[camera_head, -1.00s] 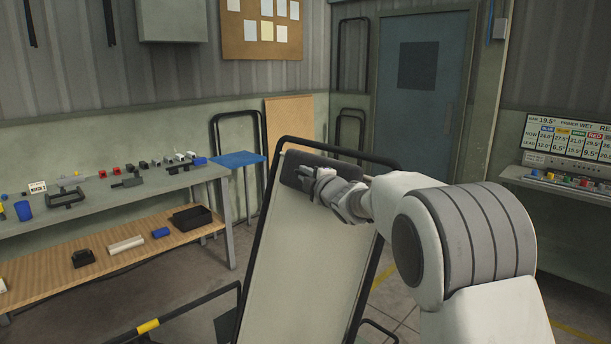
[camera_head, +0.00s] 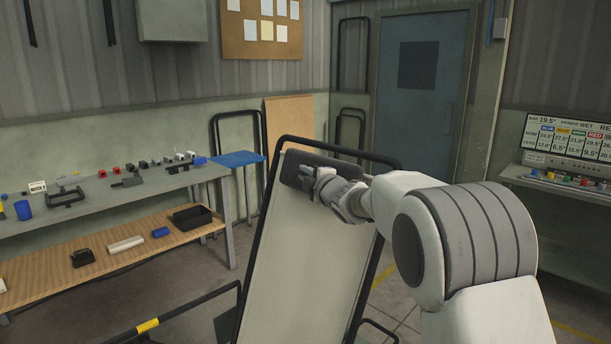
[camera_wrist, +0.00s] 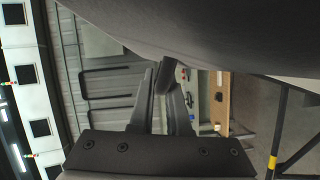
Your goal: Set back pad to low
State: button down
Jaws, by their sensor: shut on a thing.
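The lounger's backrest (camera_head: 300,250) stands raised and tilted in the middle of the head view, a pale panel inside a dark tube frame. A dark grey pad (camera_head: 300,162) lies across its top end, below the frame's upper bar. A large dark surface fills the top, too close to tell apart. The exact contact is hard to see.
A grey workbench (camera_head: 110,205) with small tools and a wooden lower shelf (camera_head: 140,245) stands at the left. A black bar with a yellow band (camera_head: 148,325) runs low at the front left. A console with a screen (camera_head: 570,140) is at the right. Open floor lies between bench and lounger.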

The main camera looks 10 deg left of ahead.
jog(key=s+a+f+b, duration=0.1)
jog(key=s+f+b, duration=0.1)
jog(key=f+b, duration=0.5)
jog(key=s+a+f+b, duration=0.1)
jog(key=s+f+b, duration=0.1)
jog(key=f+b, duration=0.6)
jog(key=b, duration=0.4)
jog(key=shift+s+a+f+b, duration=0.2)
jog(key=shift+s+a+b, duration=0.15)
jog(key=shift+a+b, duration=0.05)
jog(key=shift+f, duration=0.2)
jog(key=c, duration=1.1)
grip_release()
jog(key=shift+o, duration=1.1)
jog(key=shift+r, duration=0.15)
jog(key=shift+s, duration=0.1)
jog(key=v, duration=1.7)
jog(key=shift+s+d, duration=0.15)
